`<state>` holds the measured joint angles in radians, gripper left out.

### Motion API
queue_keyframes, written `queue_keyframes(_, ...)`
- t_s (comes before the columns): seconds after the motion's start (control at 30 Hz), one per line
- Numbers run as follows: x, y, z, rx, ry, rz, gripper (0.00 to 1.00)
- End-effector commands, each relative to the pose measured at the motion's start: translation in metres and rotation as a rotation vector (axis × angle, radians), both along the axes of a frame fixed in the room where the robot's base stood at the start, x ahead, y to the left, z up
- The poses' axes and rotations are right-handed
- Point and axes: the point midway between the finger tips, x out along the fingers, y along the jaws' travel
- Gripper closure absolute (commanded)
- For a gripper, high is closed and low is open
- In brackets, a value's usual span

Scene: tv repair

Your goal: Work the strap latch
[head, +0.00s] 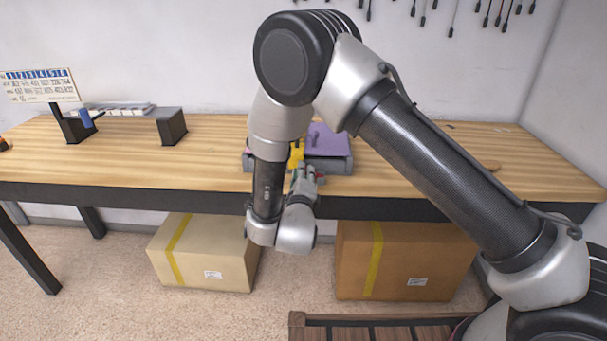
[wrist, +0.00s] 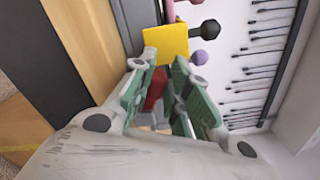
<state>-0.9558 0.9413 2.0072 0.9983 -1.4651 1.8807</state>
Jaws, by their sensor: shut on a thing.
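A grey and purple device (head: 330,148) sits on the workbench in the head view, with a yellow part (head: 296,153) at its left front. My gripper (head: 305,176) is at the front of this device, by the bench's front edge. In the wrist view my gripper (wrist: 163,76) has its green-sided fingers around a red part (wrist: 155,88) and is shut on it. I cannot tell whether this red part is the strap latch's lever. A yellow plate (wrist: 165,43) stands just beyond the fingertips. The strap itself cannot be made out.
Knobs stand near the yellow plate: a black one (wrist: 210,28) and a purple one (wrist: 199,57). Black stands (head: 172,125) are on the bench at left. Two cardboard boxes, one pale (head: 205,250) and one brown (head: 400,262), are under the bench. The bench's right side is mostly clear.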

Motion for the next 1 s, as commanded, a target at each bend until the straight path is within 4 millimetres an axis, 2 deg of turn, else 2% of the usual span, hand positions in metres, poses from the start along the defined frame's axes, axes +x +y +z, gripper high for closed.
queue_keyframes(0.23, 0.000, 0.005, -0.012, -0.209, 0.007, 0.000, 1.00)
queue_keyframes(0.53, 0.000, 0.005, -0.013, -0.231, 0.008, 0.000, 1.00)
queue_keyframes(0.57, 0.000, 0.005, -0.013, -0.231, 0.008, 0.000, 0.81)
queue_keyframes(0.67, 0.000, 0.005, -0.013, -0.231, 0.008, 0.000, 0.62)
queue_keyframes(1.0, 0.000, 0.005, -0.013, -0.230, 0.010, 0.000, 0.61)
